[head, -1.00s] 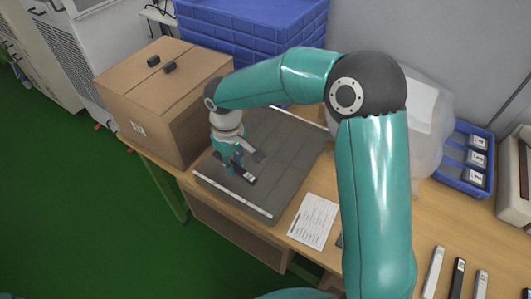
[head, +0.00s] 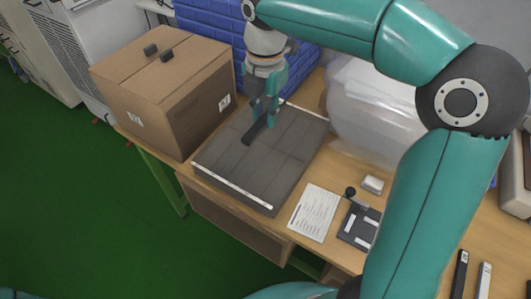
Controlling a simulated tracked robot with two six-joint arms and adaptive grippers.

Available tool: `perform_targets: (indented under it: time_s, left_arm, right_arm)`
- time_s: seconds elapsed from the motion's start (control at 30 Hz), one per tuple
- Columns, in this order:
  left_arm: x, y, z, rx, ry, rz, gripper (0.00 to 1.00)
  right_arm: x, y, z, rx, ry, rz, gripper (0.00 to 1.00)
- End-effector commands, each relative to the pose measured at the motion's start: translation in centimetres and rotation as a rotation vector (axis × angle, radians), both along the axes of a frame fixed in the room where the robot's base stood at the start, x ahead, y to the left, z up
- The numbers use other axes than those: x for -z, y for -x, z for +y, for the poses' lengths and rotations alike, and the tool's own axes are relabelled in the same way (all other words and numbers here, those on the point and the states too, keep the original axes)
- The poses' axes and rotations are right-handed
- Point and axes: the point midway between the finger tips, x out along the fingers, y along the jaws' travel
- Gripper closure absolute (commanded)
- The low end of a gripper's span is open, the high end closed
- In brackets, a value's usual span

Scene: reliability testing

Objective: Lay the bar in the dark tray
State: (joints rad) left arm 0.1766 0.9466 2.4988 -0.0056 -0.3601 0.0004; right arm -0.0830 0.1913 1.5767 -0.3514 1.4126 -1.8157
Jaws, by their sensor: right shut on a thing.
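The dark tray (head: 290,165) is a flat grey tray with pale strips along its edges, lying on the wooden table beside the cardboard box. My right gripper (head: 262,118) points down over the back left part of the tray. It is shut on a dark bar (head: 252,134), whose near end sticks out towards the front left. The fingers hide part of the bar. I cannot tell whether the bar touches the tray floor or hangs just above it. My left gripper is not in view.
The cardboard box (head: 165,90) stands close on the left, with stacked blue crates (head: 292,50) behind. A clear bag (head: 370,115) lies behind right. A printed sheet (head: 315,212) and a dark fixture (head: 358,228) lie right of the tray. Loose bars (head: 460,274) lie at the lower right.

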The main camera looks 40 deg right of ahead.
Motion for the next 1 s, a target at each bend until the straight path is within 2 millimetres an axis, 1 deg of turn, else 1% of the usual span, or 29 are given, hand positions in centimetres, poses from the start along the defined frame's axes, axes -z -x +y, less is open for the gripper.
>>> perform_targets:
  time_s: [0.17,0.4,0.5,0.6,0.77,0.83,1.0]
  left_arm:
    - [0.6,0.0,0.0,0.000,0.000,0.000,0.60]
    - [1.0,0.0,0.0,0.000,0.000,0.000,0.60]
    - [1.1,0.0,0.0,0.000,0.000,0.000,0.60]
    - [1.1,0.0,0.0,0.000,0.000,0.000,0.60]
    - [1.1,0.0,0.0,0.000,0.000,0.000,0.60]
    - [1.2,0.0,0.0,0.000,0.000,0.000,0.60]
    - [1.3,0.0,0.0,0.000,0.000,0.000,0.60]
  right_arm:
    - [4.1,0.1,0.0,-0.002,0.000,0.007,1.00]
    - [10.5,0.1,0.0,-0.001,0.000,0.007,1.00]
    - [12.6,0.1,0.0,-0.002,0.000,0.005,1.00]
    - [14.1,0.1,0.0,-0.002,0.000,0.004,1.00]
    - [15.0,0.0,0.0,0.000,-0.001,0.001,1.00]
    - [15.7,0.1,0.1,-0.001,0.000,0.003,1.00]
    - [18.2,0.1,0.1,-0.002,0.000,0.005,1.00]
